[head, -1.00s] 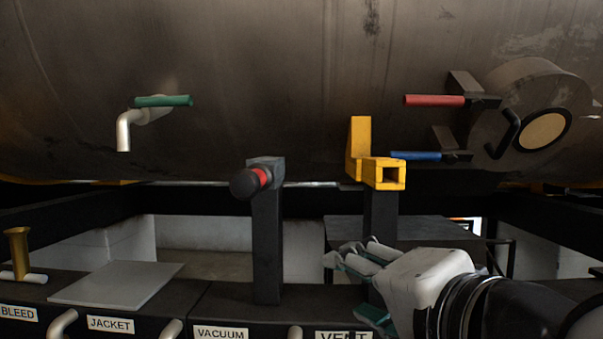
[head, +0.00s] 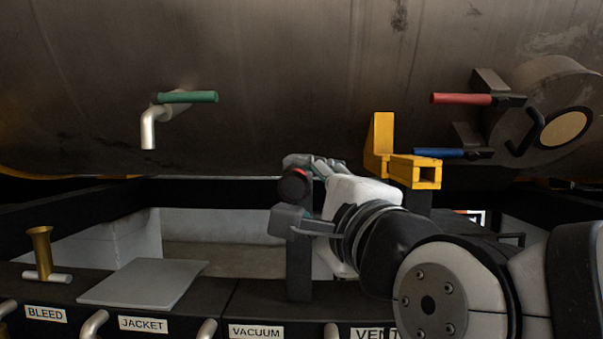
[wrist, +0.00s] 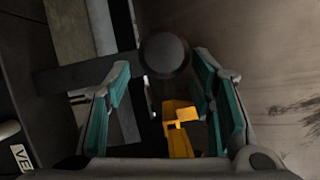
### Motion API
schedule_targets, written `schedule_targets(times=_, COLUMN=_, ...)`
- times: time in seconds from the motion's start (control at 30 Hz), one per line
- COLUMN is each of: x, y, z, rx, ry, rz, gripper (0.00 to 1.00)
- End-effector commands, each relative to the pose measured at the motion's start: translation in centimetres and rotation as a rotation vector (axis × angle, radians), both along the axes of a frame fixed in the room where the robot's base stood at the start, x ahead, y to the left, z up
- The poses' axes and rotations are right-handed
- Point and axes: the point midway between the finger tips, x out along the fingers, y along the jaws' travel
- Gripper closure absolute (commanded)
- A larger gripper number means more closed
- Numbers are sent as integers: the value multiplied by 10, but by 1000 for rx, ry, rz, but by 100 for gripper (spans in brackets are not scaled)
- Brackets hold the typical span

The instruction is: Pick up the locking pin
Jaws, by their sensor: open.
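The locking pin appears to be the black round knob with a red collar (head: 293,185) at the top of a dark post (head: 299,265). My gripper (head: 292,192) is open in the head view, with one finger above the knob and one below it. In the wrist view the knob (wrist: 165,54) shows as a dark disc between the fingertips, close to the right one. I see no clear contact. The pin's shaft and its seat in the post are hidden behind the knob and my gripper.
A yellow bracket with a square socket (head: 413,170) stands right of the post, behind my arm. Green (head: 188,97), red (head: 461,99) and blue (head: 438,153) handles project from the tank.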

Motion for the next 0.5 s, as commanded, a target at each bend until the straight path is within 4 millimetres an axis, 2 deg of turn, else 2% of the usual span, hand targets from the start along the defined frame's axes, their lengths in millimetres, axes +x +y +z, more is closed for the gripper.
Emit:
schedule_targets(times=0.33, x=20, y=7, z=2, rx=-2, ry=1, rz=0, gripper=50)
schedule_targets(times=0.5, x=40, y=12, z=6, rx=-3, ry=3, rz=0, gripper=50)
